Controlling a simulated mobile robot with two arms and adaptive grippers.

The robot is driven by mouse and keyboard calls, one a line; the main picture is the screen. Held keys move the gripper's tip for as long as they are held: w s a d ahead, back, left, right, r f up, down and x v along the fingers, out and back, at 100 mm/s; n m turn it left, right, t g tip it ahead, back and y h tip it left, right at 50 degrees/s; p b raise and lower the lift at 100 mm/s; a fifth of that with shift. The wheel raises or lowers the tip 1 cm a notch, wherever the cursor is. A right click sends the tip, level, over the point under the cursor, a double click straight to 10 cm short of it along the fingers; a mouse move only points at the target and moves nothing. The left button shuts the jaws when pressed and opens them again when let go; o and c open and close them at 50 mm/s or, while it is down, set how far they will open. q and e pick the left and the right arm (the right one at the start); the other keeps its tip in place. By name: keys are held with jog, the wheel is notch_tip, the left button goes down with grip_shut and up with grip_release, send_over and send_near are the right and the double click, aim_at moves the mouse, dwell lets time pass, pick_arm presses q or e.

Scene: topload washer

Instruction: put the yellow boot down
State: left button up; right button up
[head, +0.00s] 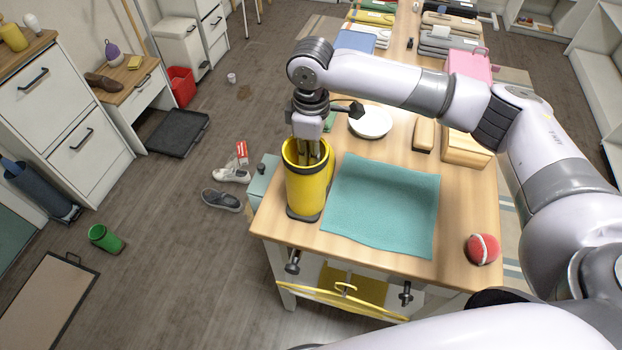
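The yellow boot (306,192) is upright at the near left corner of the wooden table (458,215), left of a teal cloth (382,205). Its dark sole looks to be at the tabletop; whether it touches cannot be told for sure. My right gripper (310,152) points straight down from above, with its fingers at and partly inside the boot's open top. The boot's rim hides the fingertips, so their grip on the boot wall is unclear. My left gripper is not in view.
A red ball (481,249) lies at the table's near right. A white plate (370,122), a wooden box (468,148) and folded cloths stand farther back. A yellow hanger (345,292) hangs at the front. Shoes (222,200) and a green boot (104,238) lie on the floor to the left.

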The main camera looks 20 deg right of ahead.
grip_shut()
jog(key=shift+w+r, duration=0.15)
jog(key=shift+r, duration=0.05)
dwell(0.6)
